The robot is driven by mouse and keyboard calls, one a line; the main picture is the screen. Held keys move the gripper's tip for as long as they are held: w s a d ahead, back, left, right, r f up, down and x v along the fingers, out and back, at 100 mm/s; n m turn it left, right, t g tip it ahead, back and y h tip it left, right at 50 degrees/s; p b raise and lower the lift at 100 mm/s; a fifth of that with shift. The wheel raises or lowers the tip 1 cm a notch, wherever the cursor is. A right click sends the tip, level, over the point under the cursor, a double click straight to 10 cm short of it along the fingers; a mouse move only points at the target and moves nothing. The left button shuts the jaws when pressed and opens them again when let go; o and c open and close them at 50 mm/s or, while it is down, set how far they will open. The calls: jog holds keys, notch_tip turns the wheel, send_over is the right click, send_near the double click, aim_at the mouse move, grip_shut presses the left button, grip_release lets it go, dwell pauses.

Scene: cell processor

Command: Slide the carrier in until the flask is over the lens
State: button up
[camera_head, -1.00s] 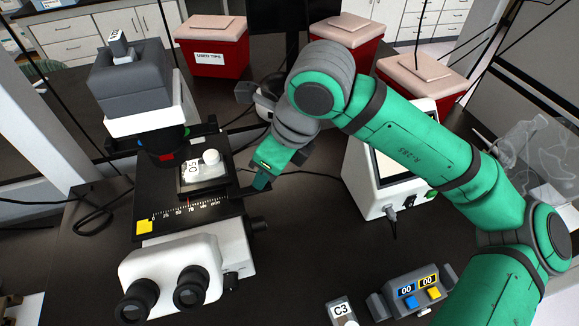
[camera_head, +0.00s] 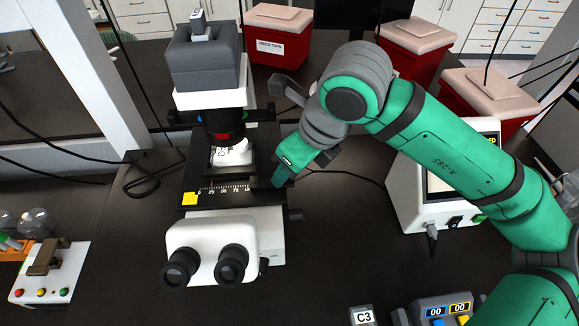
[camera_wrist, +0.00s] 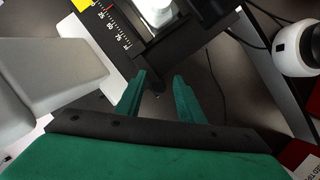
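The flask (camera_head: 230,155) is a flat clear flask with a white label. It lies in the black carrier (camera_head: 216,173) on the microscope stage, directly below and partly hidden by the dark lens turret (camera_head: 224,128). My gripper (camera_head: 280,180) is at the right edge of the stage, beside the carrier side. In the wrist view its two green fingers (camera_wrist: 158,97) are apart with nothing clearly held between them. Whether a finger touches the carrier is unclear.
The microscope's eyepieces (camera_head: 205,264) stand in front of the stage. A white device with a screen (camera_head: 440,185) stands to the right, and a timer (camera_head: 440,310) at the lower right. Red bins (camera_head: 278,40) line the back. Dark table is free between microscope and device.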

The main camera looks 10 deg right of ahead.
jog(key=v, duration=1.1)
jog(key=shift+w+f, duration=0.1)
dwell(0.5)
